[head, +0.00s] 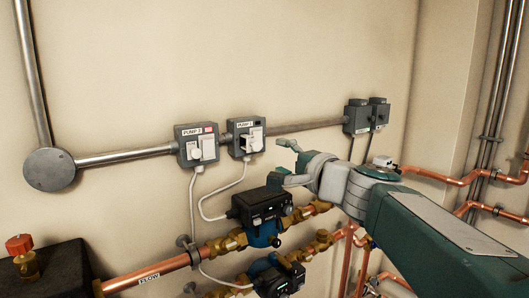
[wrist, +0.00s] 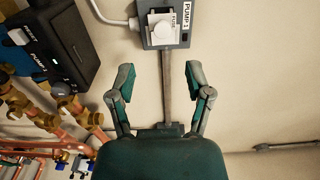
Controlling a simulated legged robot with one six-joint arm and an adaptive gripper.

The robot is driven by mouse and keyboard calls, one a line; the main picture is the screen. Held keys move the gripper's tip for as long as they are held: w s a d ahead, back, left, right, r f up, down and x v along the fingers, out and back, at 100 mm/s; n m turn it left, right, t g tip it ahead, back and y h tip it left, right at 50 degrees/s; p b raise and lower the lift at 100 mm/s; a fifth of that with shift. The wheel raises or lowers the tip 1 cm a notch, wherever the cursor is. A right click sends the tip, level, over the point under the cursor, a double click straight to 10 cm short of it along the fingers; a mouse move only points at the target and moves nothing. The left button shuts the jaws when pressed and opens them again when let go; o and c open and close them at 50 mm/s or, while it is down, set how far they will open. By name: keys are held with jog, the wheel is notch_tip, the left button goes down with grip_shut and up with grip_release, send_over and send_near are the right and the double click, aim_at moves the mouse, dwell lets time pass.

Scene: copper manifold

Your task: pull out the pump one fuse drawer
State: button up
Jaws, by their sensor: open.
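The grey pump one switch box (head: 235,134) is on the wall, labelled PUMP 1. Its white fuse drawer (head: 251,142) is at its front; I cannot tell how far it stands out. In the wrist view the box (wrist: 185,38) is at the top and the drawer (wrist: 162,29), marked FUSE, has a round pale knob. My gripper (head: 285,163) is open and empty, to the right of and a little below the box in the head view. In the wrist view the gripper (wrist: 165,78) has its fingers spread to either side below the drawer, apart from it.
A similar PUMP 2 box (head: 197,145) is on the left. A conduit (head: 303,126) runs right to two grey boxes (head: 366,116). A black and blue pump (head: 262,213) on copper pipes sits below; its white cable (head: 217,202) hangs nearby. The wall above is clear.

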jog(key=v, duration=0.4)
jog(key=shift+s+f, duration=0.1)
jog(key=s+f+n+g+h, duration=0.3)
jog(key=s+f+n+g, duration=0.3)
jog(key=s+f, duration=0.55)
jog(key=s+d+f+n+g+h, duration=0.1)
jog(key=s+d+f+n+h, duration=0.1)
jog(key=f, duration=0.5)
jog(key=s+d+f+n+g+h, duration=0.2)
jog(key=s+d+f+h, duration=0.3)
jog(key=s+f, duration=0.3)
jog(key=shift+s+d+n, duration=0.25)
jog(key=shift+d+n, duration=0.35)
jog(key=shift+d, duration=0.05)
